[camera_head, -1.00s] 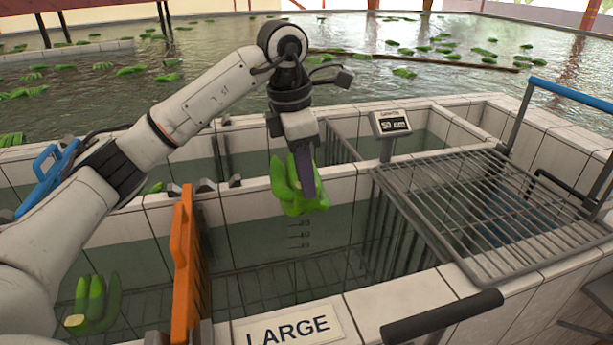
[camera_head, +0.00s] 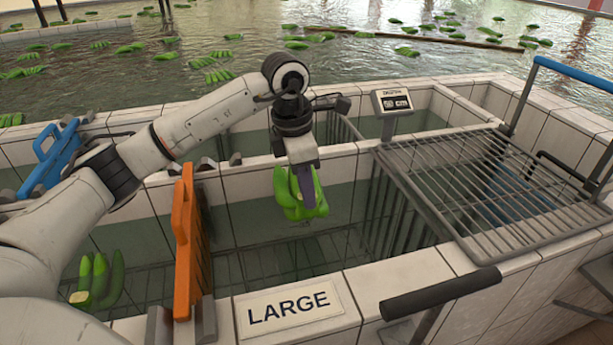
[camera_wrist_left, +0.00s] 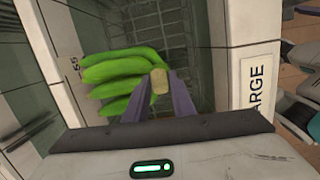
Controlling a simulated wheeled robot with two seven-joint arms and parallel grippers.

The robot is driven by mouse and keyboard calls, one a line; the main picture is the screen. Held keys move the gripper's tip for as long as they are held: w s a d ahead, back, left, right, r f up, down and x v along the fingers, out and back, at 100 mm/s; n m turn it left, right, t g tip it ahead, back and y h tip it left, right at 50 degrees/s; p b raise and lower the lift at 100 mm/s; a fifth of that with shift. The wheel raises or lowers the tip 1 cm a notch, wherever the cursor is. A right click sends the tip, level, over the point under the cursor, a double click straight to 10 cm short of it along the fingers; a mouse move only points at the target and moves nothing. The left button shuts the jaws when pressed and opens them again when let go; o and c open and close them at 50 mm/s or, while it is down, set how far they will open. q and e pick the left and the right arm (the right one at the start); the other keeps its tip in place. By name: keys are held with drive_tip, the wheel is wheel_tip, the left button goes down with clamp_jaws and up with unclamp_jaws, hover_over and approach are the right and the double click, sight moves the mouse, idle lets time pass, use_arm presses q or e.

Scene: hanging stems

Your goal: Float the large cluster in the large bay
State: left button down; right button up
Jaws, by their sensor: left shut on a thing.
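A green banana cluster (camera_head: 298,192) hangs below my left gripper (camera_head: 303,183), whose dark fingers are shut on it. In the left wrist view the cluster (camera_wrist_left: 120,72) has several fingers pointing left, and its pale cut stem sits between the fingertips (camera_wrist_left: 160,85). The cluster is over the large bay (camera_head: 270,255), behind the plate marked LARGE (camera_head: 289,307). I cannot tell whether its lower end touches the water. My right gripper is not in view.
An orange divider (camera_head: 186,245) stands left of the bay. Another green cluster (camera_head: 97,280) floats beyond it. A wire rack (camera_head: 480,195) lies to the right, and a small scale display (camera_head: 394,102) stands behind. A blue divider (camera_head: 48,158) is at far left.

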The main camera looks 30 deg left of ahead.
use_arm(q)
wheel_tip(320, 180, down, 6)
drive_tip(key=shift+r, duration=0.1)
wheel_tip(320, 180, down, 11)
drive_tip(key=b, duration=0.6)
idle(0.4)
drive_tip(key=shift+f, duration=0.2)
drive_tip(key=shift+f+b, duration=0.95)
drive_tip(key=shift+b, duration=0.05)
idle(0.5)
